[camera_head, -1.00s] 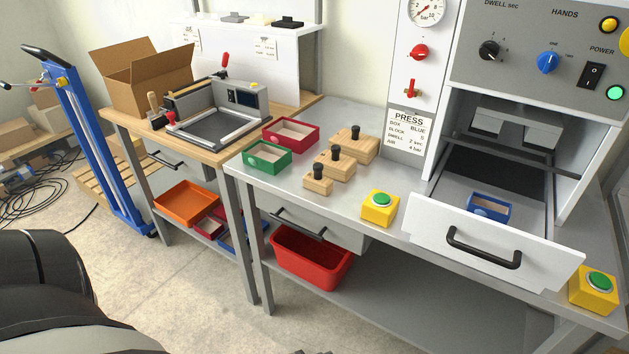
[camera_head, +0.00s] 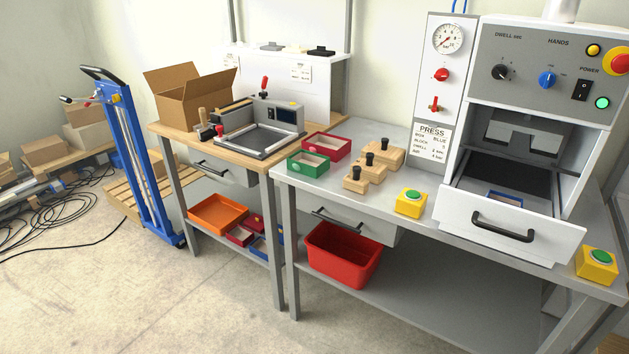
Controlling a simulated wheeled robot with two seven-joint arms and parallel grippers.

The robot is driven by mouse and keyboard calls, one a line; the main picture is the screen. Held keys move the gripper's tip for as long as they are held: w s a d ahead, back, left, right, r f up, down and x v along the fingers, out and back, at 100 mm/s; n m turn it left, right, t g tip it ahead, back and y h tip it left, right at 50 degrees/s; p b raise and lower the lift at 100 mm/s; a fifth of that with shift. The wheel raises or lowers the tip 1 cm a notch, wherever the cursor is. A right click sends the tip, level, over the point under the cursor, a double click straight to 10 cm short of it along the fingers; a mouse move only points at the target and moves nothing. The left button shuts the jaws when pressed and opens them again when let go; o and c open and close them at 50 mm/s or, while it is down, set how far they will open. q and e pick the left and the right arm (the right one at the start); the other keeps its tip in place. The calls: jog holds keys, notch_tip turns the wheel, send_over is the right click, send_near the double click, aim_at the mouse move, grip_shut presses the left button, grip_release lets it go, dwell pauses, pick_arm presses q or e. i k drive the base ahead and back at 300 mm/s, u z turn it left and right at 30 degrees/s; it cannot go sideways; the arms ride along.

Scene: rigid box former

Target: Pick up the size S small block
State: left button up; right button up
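Three wooden blocks with black knobs stand in a diagonal row on the grey bench. The smallest-looking block (camera_head: 356,184) is at the front left, the middle block (camera_head: 370,174) is behind it, and the largest block (camera_head: 387,155) is at the back right. I cannot read any size marks on them. All three stand upright with their knobs up, apart from any gripper. Neither of my grippers is in view.
A green box (camera_head: 308,163) and a red box (camera_head: 327,146) sit left of the blocks. A yellow button box (camera_head: 410,207) stands to their right. The press drawer (camera_head: 510,239) juts out with a blue box (camera_head: 506,198) inside.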

aim_at(354, 182)
jog(key=u, duration=0.5)
jog(key=i, duration=0.95)
jog(key=u, duration=0.15)
